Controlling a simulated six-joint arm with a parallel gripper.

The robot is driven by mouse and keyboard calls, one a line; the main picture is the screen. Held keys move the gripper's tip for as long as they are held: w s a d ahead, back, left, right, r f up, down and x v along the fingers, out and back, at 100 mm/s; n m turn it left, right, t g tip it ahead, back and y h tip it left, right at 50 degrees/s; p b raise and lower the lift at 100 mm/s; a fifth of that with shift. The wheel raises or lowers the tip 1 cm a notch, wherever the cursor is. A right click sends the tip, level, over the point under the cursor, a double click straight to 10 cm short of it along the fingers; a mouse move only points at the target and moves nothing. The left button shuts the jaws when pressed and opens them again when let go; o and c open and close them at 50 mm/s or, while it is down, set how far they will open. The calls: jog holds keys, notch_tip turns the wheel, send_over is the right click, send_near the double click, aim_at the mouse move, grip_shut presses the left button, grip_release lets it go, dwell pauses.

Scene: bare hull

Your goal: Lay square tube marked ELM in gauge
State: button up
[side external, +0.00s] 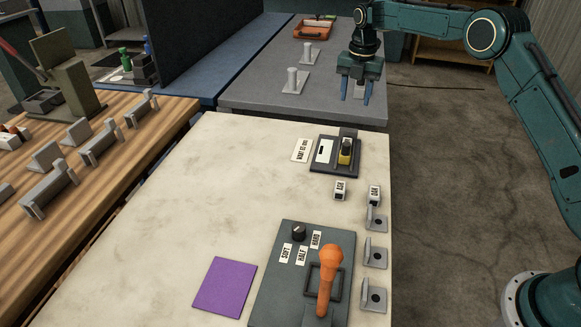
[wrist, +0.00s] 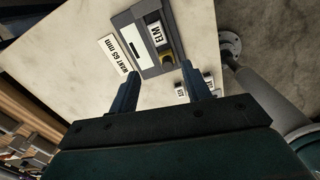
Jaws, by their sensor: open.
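My gripper (side external: 357,90) is open and empty, its fingers pointing down above the far edge of the pale table; its fingertips also show in the wrist view (wrist: 160,74). The dark gauge (side external: 325,165) lies on that table, with a white window and a yellow part. In the wrist view, a pale piece marked ELM (wrist: 154,34) lies at the gauge (wrist: 143,62), next to the yellow part; I cannot tell how it is seated. Two small pale labelled pieces, one (side external: 340,190) nearer the gauge and one (side external: 375,194) near the right edge, stand in front of it.
A card reading WANT 65 mm (side external: 301,150) lies left of the gauge. Several grey brackets (side external: 375,258) line the right edge. In front are a panel with an orange lever (side external: 329,275) and a purple square (side external: 225,287). The pale table's left middle is clear.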

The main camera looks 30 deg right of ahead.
jog(key=s+a+r+m+t, duration=0.1)
jog(key=s+a+r+m, duration=0.2)
jog(key=s+r+m, duration=0.5)
jog(key=s+a+r+m+t, duration=0.2)
jog(key=s+r+m, duration=0.3)
jog(key=s+r, duration=0.65)
jog(key=s+f+m, duration=0.2)
jog(key=s+m, duration=0.2)
jog(key=s, duration=0.4)
jog(key=s+a+f+m+t, duration=0.1)
jog(key=s+m, duration=0.3)
jog(key=s, duration=0.4)
jog(key=s+a+f+m+t, duration=0.1)
jog(key=s+f+m, duration=0.2)
jog(key=s, duration=0.5)
jog(key=shift+s+a+f+m, duration=0.2)
jog(key=shift+s+f+m, duration=0.15)
jog(key=shift+m, duration=0.25)
